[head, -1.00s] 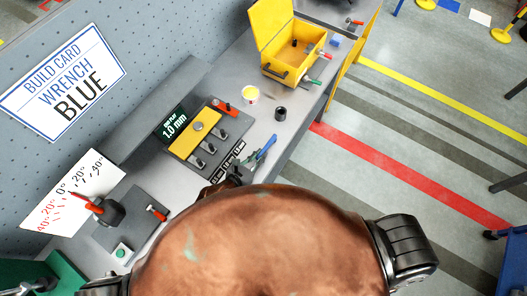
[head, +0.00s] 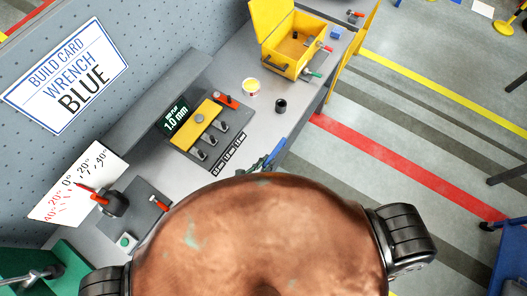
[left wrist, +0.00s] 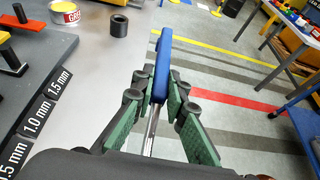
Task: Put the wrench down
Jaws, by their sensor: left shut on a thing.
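A wrench with a blue handle (left wrist: 160,72) and a bright metal shank (left wrist: 150,130) is held in my left gripper (left wrist: 158,92). The green-padded fingers are closed on it from both sides. In the head view the blue wrench (head: 276,152) shows in front of the gauge labels, by the bench's front edge. Part of my left gripper (head: 258,164) shows there too, its arm hidden behind a large brown shape. Whether the wrench touches the bench is unclear. My right gripper is not in view.
The grey bench (head: 235,72) carries a yellow open box (head: 286,62), a yellow-topped tin (head: 251,87), a dark cylinder (head: 281,106) and a gauge block (head: 200,128). A wall card (head: 67,80) reads "BUILD CARD WRENCH BLUE". Bare bench lies between cylinder and labels.

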